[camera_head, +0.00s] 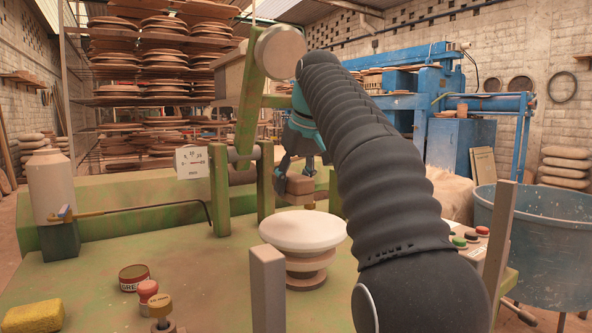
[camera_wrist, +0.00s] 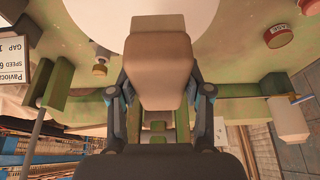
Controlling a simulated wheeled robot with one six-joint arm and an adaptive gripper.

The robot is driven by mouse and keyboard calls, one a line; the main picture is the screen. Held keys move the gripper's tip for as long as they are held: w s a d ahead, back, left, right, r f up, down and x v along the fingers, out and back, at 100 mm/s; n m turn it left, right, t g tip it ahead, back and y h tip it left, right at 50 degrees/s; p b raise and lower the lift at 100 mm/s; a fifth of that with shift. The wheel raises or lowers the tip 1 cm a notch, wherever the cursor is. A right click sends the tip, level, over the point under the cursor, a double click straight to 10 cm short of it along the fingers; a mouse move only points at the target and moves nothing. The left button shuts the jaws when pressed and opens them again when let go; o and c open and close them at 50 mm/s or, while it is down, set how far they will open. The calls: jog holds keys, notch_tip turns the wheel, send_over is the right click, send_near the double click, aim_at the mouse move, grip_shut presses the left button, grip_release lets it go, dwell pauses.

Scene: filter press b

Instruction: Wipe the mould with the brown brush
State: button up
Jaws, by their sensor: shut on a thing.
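The mould (camera_head: 303,231) is a round, pale, disc-topped piece on a stepped brown stand, on the green machine table in the head view. Its pale surface also shows at the top of the wrist view (camera_wrist: 90,14). My gripper (camera_head: 302,168) is shut on the brown brush (camera_head: 300,189), a blocky tan-brown piece. In the wrist view the brush (camera_wrist: 160,72) sits between the two fingers and overlaps the mould's edge. In the head view the brush appears above and behind the mould's rim. Whether it touches the mould cannot be told.
A grease tin (camera_head: 134,277), a red knob (camera_head: 148,291), a brass-topped knob (camera_head: 160,305) and a yellow sponge (camera_head: 34,316) are at the table's front left. A grey post (camera_head: 267,290) stands in front of the mould. Green uprights (camera_head: 219,190) stand behind it. A blue tub (camera_head: 540,240) is at right.

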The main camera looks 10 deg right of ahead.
notch_tip(320, 180, up, 2)
jog(key=shift+r, duration=0.35)
dwell(0.4)
